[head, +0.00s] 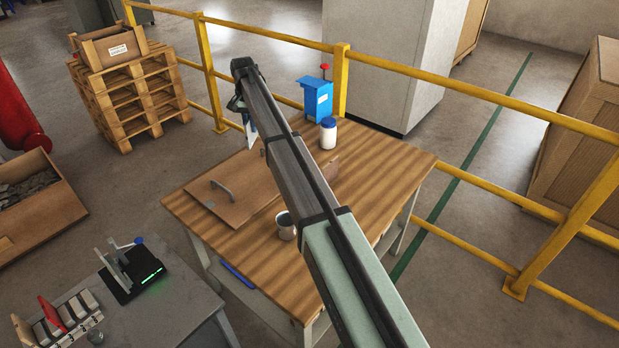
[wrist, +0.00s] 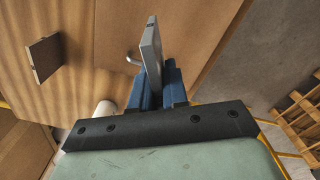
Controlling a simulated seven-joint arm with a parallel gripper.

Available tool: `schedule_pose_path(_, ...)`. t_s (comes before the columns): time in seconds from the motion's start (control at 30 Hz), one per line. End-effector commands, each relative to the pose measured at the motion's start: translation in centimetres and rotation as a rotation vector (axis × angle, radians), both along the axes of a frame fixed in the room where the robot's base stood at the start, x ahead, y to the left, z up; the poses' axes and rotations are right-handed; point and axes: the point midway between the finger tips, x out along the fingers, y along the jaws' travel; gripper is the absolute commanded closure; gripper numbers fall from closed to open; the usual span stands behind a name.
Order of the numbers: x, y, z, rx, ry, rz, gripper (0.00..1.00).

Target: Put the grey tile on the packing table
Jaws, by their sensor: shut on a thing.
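My gripper (wrist: 157,85) has blue fingers and is shut on the grey tile (wrist: 151,48), which stands on edge between them in the wrist view. In the head view my arm reaches across the wooden-topped table (head: 395,165), which I take as the packing table. The gripper is at its far-left edge, mostly hidden behind my arm. A pale sliver of the tile (head: 251,139) shows below it. The tile appears to be held above the table, but its height is hard to tell.
On the table are a brown board (head: 235,190) with a handle, a white jar (head: 328,133) with a blue lid, a cup (head: 286,226) and a blue pen (head: 237,275). A grey bench (head: 165,318) holds a tester (head: 132,270) and a tile rack (head: 62,320). A yellow railing (head: 450,80) runs behind.

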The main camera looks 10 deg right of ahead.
Motion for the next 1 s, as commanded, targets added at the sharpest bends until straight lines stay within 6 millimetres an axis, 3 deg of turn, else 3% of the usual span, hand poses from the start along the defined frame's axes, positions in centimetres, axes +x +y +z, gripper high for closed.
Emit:
schedule_pose_path(0.03, 0.6, -2.5, 0.0, 0.000, 0.000, -0.031, 1.00)
schedule_pose_path(0.3, 2.7, -14.2, 0.0, 0.000, 0.000, -0.180, 1.00)
schedule_pose_path(0.7, 3.1, -31.3, 0.0, 0.000, 0.000, -0.398, 1.00)
schedule_pose_path(0.8, 2.8, -34.5, 0.0, 0.000, 0.000, -0.439, 1.00)
schedule_pose_path(1.0, 2.2, -38.9, 0.0, 0.000, 0.000, -0.495, 1.00)
